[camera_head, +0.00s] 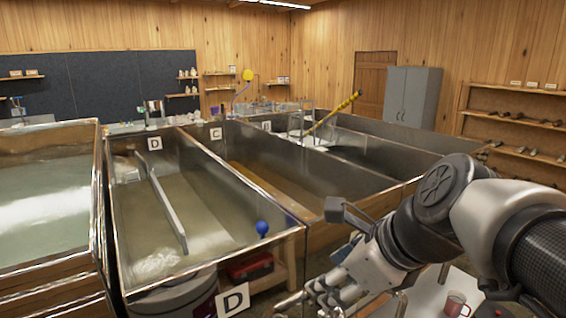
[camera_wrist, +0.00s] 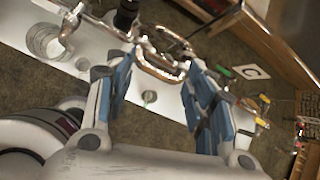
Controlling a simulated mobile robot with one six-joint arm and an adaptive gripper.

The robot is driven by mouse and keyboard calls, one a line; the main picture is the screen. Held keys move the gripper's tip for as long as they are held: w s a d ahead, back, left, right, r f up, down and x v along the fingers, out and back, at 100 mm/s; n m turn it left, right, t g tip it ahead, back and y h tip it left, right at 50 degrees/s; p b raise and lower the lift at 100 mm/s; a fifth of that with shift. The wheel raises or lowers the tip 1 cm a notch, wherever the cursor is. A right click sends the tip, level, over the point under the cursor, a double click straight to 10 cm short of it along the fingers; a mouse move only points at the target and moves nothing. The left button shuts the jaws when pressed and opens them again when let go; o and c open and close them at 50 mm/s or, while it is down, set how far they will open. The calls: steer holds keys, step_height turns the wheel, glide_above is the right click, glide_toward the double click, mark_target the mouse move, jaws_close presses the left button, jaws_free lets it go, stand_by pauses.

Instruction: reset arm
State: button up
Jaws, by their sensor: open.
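My gripper (camera_head: 335,283) is at the lower middle right of the head view, in front of the steel pans. In the wrist view, its two blue-padded fingers (camera_wrist: 160,85) stand apart with a clear gap. A shiny curved metal fitting (camera_wrist: 165,68) shows by the fingertips. I cannot tell whether it touches them. No object is seen held between the pads. My arm reaches in from the right of the head view, bent at the elbow.
A steel pan of liquid (camera_head: 205,215) with a divider and a blue ball (camera_head: 262,228) lies left of my gripper. A white tabletop (camera_head: 425,294) bears a red mug (camera_head: 456,304) at the lower right. A red toolbox (camera_head: 250,266) sits below the pan. A grey cabinet (camera_head: 412,97) stands far back.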

steer(key=s+d+f+n+h+b, duration=0.1)
steer(key=s+f+n+b, duration=0.4)
steer(key=f+n, duration=0.3)
steer(key=s+d+f+n+g+h+b, duration=0.1)
steer(key=s+d+f+n+b, duration=0.1)
steer(key=s+f+n+b, duration=0.3)
steer(key=s+d+f+n+h+b, duration=0.2)
steer(key=s+f+n+b, duration=0.3)
steer(key=f+n, duration=0.7)
steer(key=shift+s+f+n+g, duration=0.15)
steer(key=shift+f+n+g, duration=0.2)
steer(key=shift+f, duration=0.55)
steer(key=shift+d, duration=0.1)
